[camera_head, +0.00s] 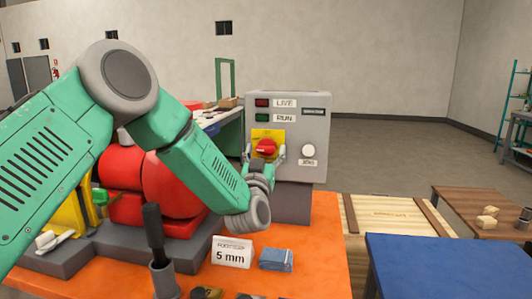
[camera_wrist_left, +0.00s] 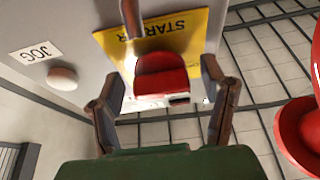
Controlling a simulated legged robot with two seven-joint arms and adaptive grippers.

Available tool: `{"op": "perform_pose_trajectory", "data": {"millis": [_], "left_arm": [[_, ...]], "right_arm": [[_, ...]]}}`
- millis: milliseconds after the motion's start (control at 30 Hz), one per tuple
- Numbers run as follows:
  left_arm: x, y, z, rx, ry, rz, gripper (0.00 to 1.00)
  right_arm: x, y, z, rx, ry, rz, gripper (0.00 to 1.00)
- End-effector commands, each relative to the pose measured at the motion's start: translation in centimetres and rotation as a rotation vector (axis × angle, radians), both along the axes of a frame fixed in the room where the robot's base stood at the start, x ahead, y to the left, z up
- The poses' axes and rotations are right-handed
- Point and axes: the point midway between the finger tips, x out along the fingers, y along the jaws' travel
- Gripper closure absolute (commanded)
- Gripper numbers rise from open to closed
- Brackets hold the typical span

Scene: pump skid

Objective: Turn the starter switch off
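The starter switch is a red knob (camera_head: 266,146) on a yellow plate (camera_head: 259,134), on the front of a grey control box (camera_head: 310,104). In the left wrist view the red knob (camera_wrist_left: 160,78) sits in front of the yellow plate (camera_wrist_left: 195,38), whose lettering is partly hidden. My left gripper (camera_head: 264,158) is at the box front, its fingers one on each side of the knob. In the left wrist view both fingers of the left gripper (camera_wrist_left: 163,92) are spread, with visible gaps to the knob. My right gripper is not in view.
The box also carries a LIVE lamp (camera_head: 262,103), a RUN lamp (camera_head: 262,118) and a white JOG button (camera_head: 308,150). A red pump body (camera_head: 165,185) stands left, below my arm. A "5 mm" sign (camera_head: 231,252) and a blue block (camera_head: 276,260) are on the orange bench (camera_head: 318,240).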

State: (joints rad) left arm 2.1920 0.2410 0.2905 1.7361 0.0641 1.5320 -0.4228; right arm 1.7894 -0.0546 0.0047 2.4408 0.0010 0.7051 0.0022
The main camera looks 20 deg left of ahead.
Motion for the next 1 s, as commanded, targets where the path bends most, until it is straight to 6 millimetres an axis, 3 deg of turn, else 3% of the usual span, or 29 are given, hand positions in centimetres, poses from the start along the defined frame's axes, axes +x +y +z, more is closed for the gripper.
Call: {"op": "perform_pose_trajectory", "data": {"millis": [267, 700, 1000], "left_arm": [[-0.8, -0.2, -0.2, 0.001, -0.003, 0.000, 0.34], [-8.4, -2.3, -3.7, 0.001, 0.002, -0.002, 0.34], [-10.6, -2.8, -4.7, 0.000, 0.001, 0.000, 0.34]], "right_arm": [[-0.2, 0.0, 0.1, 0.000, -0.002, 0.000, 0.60], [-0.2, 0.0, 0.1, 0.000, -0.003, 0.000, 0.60], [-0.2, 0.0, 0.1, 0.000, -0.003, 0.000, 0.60]]}}
